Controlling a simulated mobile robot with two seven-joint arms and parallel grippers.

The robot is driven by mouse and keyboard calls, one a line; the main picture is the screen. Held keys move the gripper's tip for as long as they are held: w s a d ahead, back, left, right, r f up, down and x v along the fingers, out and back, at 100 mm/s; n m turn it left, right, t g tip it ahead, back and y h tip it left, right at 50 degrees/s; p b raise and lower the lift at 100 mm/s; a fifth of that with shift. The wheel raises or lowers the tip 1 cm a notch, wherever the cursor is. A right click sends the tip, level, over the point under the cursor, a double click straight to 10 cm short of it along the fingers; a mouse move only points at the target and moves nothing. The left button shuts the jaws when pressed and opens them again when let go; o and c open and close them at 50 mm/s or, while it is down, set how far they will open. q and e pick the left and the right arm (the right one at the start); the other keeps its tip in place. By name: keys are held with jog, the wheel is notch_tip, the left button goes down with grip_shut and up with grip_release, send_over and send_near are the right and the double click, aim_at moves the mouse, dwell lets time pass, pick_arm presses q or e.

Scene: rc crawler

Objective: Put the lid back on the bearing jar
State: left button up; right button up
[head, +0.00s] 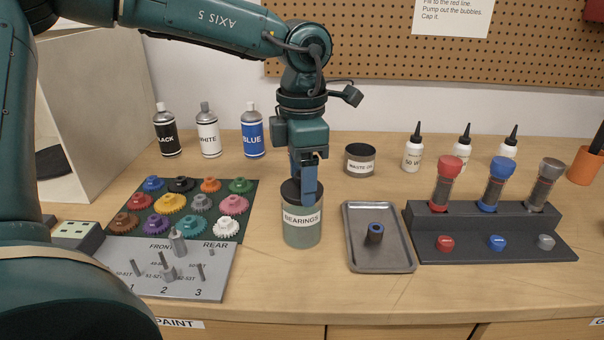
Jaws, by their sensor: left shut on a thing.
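The bearing jar (302,228) stands upright on the bench, a grey-green cylinder with a white BEARINGS label. The dark lid (290,191) is at the jar's mouth, held in my left gripper (304,192). The gripper points straight down and its blue fingers are shut on the lid. The fingers hide part of the lid, so I cannot tell if it sits flush on the rim. My right gripper is not in view.
A grey tray (379,258) with a small dark cylinder (375,233) lies right of the jar. A gear mat (248,190) is on the left, with a peg plate (190,285) in front. A waste tin (360,160) stands behind. A dark rack (485,221) is at right.

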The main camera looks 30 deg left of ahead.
pick_arm(q)
jog(key=shift+f+b, duration=0.15)
jog(key=shift+b, duration=0.35)
dwell(0.8)
jog(key=o, duration=1)
jog(key=shift+o, duration=0.5)
jog(key=shift+o, duration=1)
jog(key=shift+r+p, duration=2.4)
jog(key=shift+r, duration=1.15)
jog(key=shift+c, duration=0.6)
